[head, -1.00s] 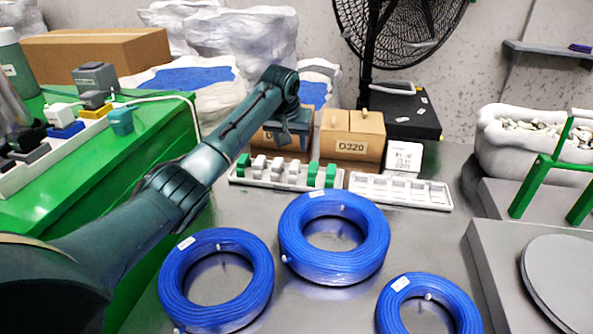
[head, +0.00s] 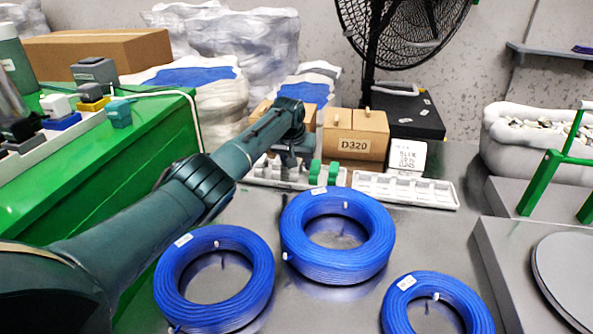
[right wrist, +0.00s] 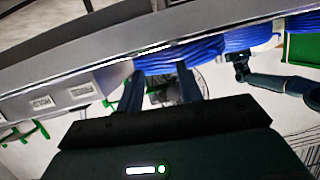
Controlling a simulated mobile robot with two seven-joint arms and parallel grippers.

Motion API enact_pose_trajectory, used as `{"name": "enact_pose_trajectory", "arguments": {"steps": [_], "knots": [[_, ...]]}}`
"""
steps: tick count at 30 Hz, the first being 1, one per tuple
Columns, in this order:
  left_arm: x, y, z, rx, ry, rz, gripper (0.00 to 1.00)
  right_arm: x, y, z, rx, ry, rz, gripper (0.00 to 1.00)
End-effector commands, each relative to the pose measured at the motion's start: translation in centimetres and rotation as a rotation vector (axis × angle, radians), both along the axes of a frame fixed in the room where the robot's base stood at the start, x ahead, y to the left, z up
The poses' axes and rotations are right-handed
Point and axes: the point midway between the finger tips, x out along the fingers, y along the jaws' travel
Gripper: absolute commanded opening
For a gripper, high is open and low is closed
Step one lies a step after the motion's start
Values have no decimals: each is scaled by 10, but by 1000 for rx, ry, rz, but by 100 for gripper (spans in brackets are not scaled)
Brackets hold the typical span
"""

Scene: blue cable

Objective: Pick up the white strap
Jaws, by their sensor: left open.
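Three blue cable coils lie flat on the grey table: left (head: 213,312), middle (head: 338,266) and right (head: 462,292). Small white ties are on them, such as one on the middle coil (head: 285,256); I cannot tell a separate loose white strap. My left gripper (head: 294,165) is open over the white tray (head: 262,180) with green and white pieces, behind the coils, and hides part of it. It shows dark in the right wrist view (right wrist: 241,66). My right gripper (right wrist: 160,70) has its fingers apart, with blue coil beyond them and nothing clearly held.
A white tray with compartments (head: 405,191) stands behind the coils. Cardboard boxes (head: 355,134) and a black fan (head: 400,30) are further back. A green box (head: 150,135) is at left beneath my left arm. Grey platforms (head: 505,270) stand at right.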

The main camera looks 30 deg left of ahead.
Motion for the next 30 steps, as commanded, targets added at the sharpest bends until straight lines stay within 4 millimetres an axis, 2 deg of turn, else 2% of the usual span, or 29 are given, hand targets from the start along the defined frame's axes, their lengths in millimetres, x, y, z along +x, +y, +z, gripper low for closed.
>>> {"name": "enact_pose_trajectory", "arguments": {"steps": [5, 22, 30], "knots": [[0, 0, 0, 0, 0, 0, 47, 2, 0, 1, -2, -4, 2, 36], [0, 0, 0, 0, 0, 0, 1, 0, 0, 1, 3, -2, -1, 36], [0, 0, 4, 0, -1, 0, 1, 0, 0, 4, 5, -5, -3, 36]]}}
